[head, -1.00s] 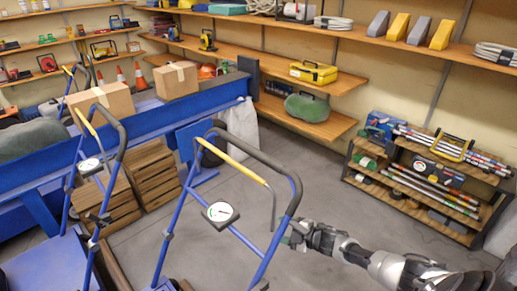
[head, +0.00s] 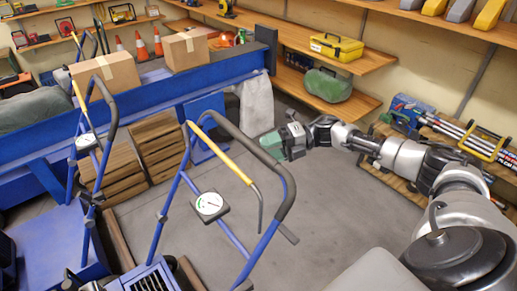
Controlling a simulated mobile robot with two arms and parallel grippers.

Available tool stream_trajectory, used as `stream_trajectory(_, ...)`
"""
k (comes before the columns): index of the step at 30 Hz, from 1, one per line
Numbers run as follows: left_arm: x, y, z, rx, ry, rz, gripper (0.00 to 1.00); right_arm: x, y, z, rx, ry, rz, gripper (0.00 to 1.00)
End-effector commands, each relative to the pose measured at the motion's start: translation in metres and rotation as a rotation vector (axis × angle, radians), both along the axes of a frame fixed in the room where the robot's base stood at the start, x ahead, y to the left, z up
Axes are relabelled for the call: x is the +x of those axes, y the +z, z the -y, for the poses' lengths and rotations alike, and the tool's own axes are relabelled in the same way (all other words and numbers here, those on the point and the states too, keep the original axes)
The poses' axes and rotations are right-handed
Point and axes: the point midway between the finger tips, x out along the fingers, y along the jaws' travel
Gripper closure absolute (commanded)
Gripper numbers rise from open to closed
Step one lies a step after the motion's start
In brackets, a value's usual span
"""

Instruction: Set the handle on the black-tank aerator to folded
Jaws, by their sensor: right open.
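The nearest aerator handle (head: 286,188) is a blue tube frame with a dark grey grip, standing raised and tilted. A yellow lever (head: 222,150) and a round white dial (head: 209,206) sit on it. A second, similar handle (head: 108,110) stands behind it to the left. Only part of the nearest machine's blue body (head: 150,278) shows at the bottom edge; I cannot tell its tank's colour. My right gripper (head: 270,144) is open, with green finger pads, at the far right side of the nearest grip. I cannot tell whether it touches. My left gripper is not in view.
A blue trough or bench (head: 150,95) runs behind, with cardboard boxes (head: 105,71) on it. Wooden crates (head: 158,143) stand below. Shelves (head: 325,88) line the back wall and a low rack (head: 400,180) stands right. The grey floor (head: 330,215) between is clear.

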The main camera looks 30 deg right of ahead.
Motion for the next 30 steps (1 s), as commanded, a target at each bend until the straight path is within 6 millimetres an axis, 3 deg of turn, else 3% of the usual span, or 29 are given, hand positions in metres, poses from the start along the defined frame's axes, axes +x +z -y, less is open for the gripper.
stream_trajectory(6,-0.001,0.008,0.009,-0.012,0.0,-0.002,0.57,0.009,-0.003,-0.026,0.002,0.001,0.001,0.43)
stream_trajectory(17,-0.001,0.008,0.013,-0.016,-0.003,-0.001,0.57,0.011,-0.006,-0.031,0.0,-0.002,0.001,0.43)
stream_trajectory(28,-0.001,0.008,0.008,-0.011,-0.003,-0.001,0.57,0.011,-0.006,-0.031,0.0,-0.002,0.0,0.97)
stream_trajectory(30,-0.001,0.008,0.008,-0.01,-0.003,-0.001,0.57,0.011,-0.006,-0.031,0.0,-0.002,0.0,1.0)
